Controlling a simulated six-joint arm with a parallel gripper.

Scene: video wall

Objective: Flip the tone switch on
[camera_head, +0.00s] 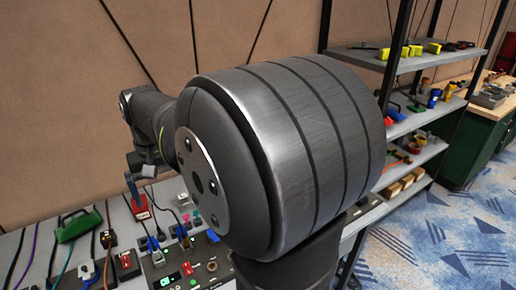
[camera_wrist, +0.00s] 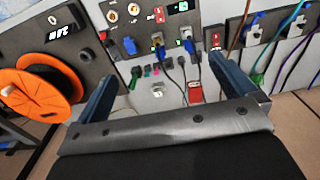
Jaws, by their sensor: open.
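I cannot tell which control is the tone switch. A dark panel (camera_head: 205,272) with a green display, knobs and a small red part stands at the bottom of the head view. The panel also shows at the top of the wrist view (camera_wrist: 130,22). A red box (camera_head: 140,207) with pale marking lies on the grey bench, and it also shows in the wrist view (camera_wrist: 195,92). My gripper (camera_wrist: 160,70) is open and empty, its blue-grey fingers spread above the bench. In the head view my gripper (camera_head: 132,186) appears close to the red box; whether they touch is unclear.
Several blue plugs and cables surround the panel. An orange reel (camera_wrist: 38,92) is at left in the wrist view. Shelves (camera_head: 400,130) with small items stand at right. My arm hides much of the bench.

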